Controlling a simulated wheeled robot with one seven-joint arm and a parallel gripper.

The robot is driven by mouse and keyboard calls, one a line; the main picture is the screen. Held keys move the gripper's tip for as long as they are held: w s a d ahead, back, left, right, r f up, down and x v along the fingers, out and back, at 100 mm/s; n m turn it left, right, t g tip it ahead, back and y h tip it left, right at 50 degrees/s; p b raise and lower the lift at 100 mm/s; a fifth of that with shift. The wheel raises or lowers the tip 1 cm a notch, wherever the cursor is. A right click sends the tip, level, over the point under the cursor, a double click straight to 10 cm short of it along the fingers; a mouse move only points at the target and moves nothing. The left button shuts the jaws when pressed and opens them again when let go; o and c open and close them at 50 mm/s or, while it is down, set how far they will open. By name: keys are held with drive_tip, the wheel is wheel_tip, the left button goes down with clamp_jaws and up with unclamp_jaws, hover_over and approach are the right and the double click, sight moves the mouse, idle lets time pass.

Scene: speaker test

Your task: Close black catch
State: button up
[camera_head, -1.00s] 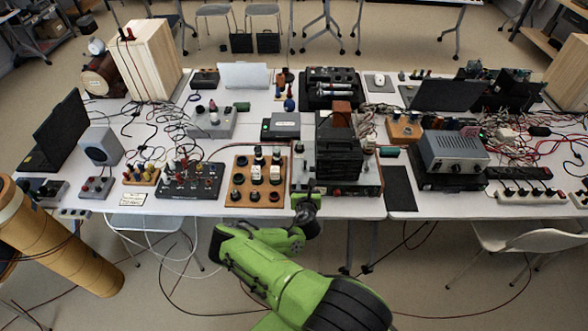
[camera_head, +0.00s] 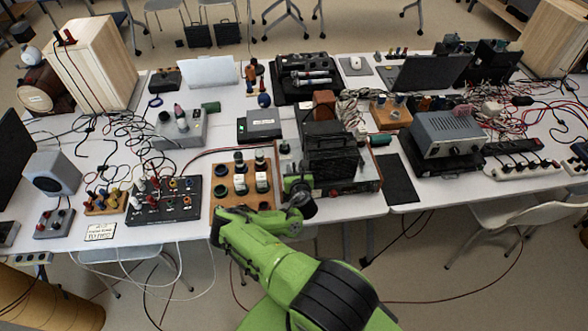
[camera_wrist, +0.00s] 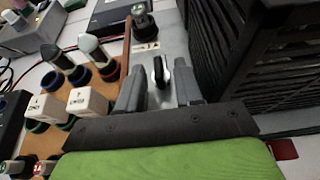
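My gripper (camera_wrist: 160,76) is open, its two grey fingers apart in the wrist view. A small upright black piece (camera_wrist: 158,70), apparently the black catch, shows between the fingers with a pale part beside it. It stands on a light grey panel. I cannot tell whether either finger touches it. In the head view, the end of my green arm (camera_head: 297,192) is at the table's front edge, between the wooden socket board and the black slatted unit. The catch cannot be made out there.
The wooden board (camera_wrist: 108,88) with dark knobs and white blocks lies close left of my fingers. The black slatted unit (camera_head: 330,150) stands close on the right; its slatted side also shows in the wrist view (camera_wrist: 285,60). A black box (camera_head: 259,127) lies behind.

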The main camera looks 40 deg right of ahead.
drive_tip(key=shift+w, duration=0.1)
clamp_jaws()
